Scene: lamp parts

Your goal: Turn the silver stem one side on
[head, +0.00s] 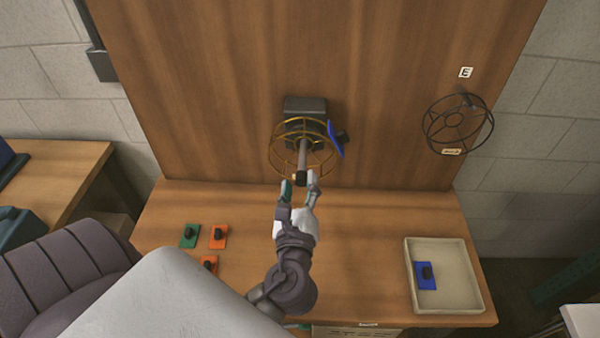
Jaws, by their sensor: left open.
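The silver stem (303,157) sticks out from a dark grey block (304,106) on the upright wooden panel and ends in a dark tip. A gold wire cage (273,147) surrounds it. A blue plate with a black knob (334,138) sits at the cage's right side. My left gripper (299,185) is open, its fingers on either side of the stem's dark tip from the front; I cannot tell whether they touch it. My right gripper is not in view.
A black wire cage (428,125) hangs on the panel at right, below an "E" label (466,72). A beige tray (463,303) holds a blue knobbed plate (425,276). Green (186,241) and orange (216,243) knobbed plates lie at left. The table's middle right is clear.

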